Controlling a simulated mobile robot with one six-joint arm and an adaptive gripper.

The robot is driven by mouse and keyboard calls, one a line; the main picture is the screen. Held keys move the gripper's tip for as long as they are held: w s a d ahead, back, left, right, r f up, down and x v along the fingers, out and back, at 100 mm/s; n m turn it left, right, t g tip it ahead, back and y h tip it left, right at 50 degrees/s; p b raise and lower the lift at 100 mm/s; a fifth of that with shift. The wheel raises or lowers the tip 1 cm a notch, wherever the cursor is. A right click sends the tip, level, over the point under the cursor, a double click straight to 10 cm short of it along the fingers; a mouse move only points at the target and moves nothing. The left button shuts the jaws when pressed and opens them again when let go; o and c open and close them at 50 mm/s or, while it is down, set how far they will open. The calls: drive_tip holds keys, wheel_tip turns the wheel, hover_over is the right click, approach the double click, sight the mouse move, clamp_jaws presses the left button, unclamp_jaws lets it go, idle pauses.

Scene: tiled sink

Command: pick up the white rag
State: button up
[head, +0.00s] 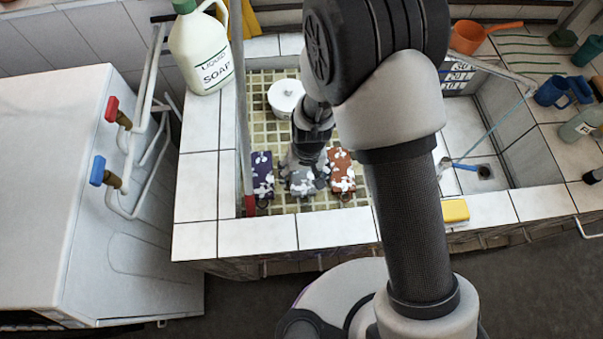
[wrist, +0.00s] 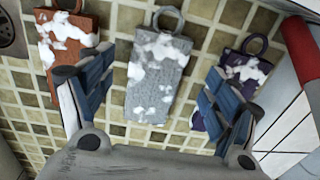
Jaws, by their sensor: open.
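The white rag (wrist: 157,88), greyish with white foam patches and a loop at its far end, lies flat on the tiled sink floor. It shows between the fingers of my gripper (wrist: 158,84) in the wrist view. My gripper is open and empty over the rag, one finger to each side of it. In the head view my gripper (head: 305,160) hides part of the rag (head: 302,187). I cannot tell the exact height of the fingertips above it.
An orange-brown foamy rag (head: 342,176) and a purple one (head: 262,175) lie on either side. A white round pot (head: 285,97) stands farther back in the basin (head: 258,100). A red-ended pole (head: 249,205) leans at the left. A soap jug (head: 201,50) stands on the rim.

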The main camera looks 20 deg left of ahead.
sight(303, 182)
wheel_tip(303, 182, down, 4)
drive_tip(key=shift+w+a+f+b, duration=0.1)
drive_tip(key=shift+b, duration=0.6)
drive_tip(key=shift+c, duration=0.2)
drive_tip(key=c, duration=1.1)
drive_tip(key=shift+r, duration=0.25)
